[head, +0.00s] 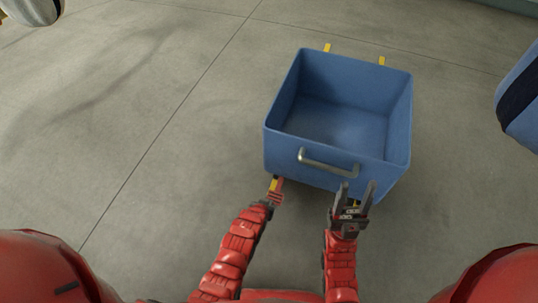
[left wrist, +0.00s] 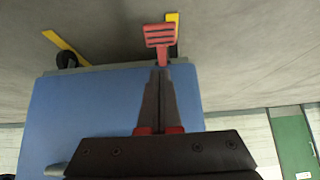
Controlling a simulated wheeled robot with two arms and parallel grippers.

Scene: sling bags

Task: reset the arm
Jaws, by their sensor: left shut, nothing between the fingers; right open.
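My right gripper (head: 356,190) is open and empty, its two fingers apart in front of the blue bin's front wall, to the right of the metal handle (head: 328,163). My left gripper (head: 271,198) is at the lower front left corner of the blue bin (head: 280,148). In the left wrist view its dark fingers (left wrist: 161,75) are together with nothing between them. A red ridged pedal (left wrist: 158,36) shows just beyond the fingertips; I cannot tell whether they touch it. The bin's blue wall (left wrist: 85,110) is close behind the fingers.
The blue bin is empty and stands on grey concrete floor (head: 150,120). Yellow pieces (head: 327,47) show at its far side. A dark wheel (left wrist: 67,60) shows in the left wrist view. A blue object (head: 520,95) stands at the right edge. The floor to the left is clear.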

